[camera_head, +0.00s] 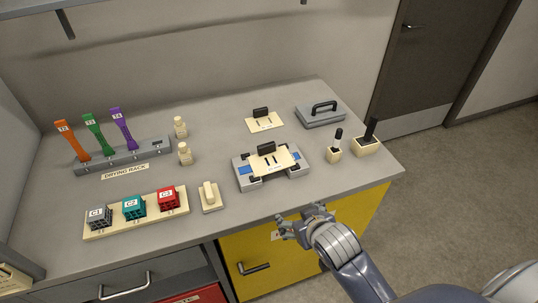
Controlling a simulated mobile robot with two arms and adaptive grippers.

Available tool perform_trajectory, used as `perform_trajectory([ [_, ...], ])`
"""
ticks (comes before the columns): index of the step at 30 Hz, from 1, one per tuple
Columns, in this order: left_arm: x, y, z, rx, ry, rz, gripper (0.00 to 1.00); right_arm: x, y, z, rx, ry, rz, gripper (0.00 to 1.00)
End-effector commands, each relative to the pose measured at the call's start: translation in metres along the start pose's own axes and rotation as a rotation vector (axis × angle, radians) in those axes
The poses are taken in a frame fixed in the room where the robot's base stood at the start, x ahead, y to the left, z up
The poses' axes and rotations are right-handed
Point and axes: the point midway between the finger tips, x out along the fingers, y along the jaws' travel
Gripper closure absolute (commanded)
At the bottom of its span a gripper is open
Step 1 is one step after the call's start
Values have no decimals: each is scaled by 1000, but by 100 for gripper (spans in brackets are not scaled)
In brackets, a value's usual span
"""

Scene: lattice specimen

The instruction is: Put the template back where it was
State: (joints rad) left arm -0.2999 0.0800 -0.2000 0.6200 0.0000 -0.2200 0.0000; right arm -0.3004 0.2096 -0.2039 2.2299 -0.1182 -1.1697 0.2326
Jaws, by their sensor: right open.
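A cream plate with slots and a black grip, which looks like the template (270,164), lies on a grey fixture (246,182) with blue pads, in the middle right of the counter. A similar cream plate (256,127) with slots and a black grip lies on the counter behind the fixture. I cannot tell from this view which of the two is the template. My right gripper (292,225) is open and empty in front of the counter's front edge, nearer than the fixture and apart from it. My left gripper is not in view.
A cream board (101,230) holds grey, teal and red lattice blocks.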

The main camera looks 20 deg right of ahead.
Motion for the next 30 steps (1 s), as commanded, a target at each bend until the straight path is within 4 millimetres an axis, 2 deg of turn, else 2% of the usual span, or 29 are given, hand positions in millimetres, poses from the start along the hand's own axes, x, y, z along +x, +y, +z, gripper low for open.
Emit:
perform_trajectory([
  [1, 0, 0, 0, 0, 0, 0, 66, 10, 2, -22, 1, 62, 9, 27],
  [6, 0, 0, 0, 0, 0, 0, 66, 34, 7, -96, 12, 277, 16, 27],
  [10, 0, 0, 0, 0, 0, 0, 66, 42, 8, -134, 13, 386, 7, 27],
  [14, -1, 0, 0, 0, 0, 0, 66, 47, 7, -148, 15, 422, 1, 27],
  [20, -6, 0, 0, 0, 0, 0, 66, 71, 7, -160, 16, 422, 1, 27],
  [24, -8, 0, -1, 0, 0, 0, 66, 86, 7, -166, 15, 420, 2, 27],
  [30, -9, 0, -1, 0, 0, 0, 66, 95, 7, -170, 16, 421, 1, 27],
])
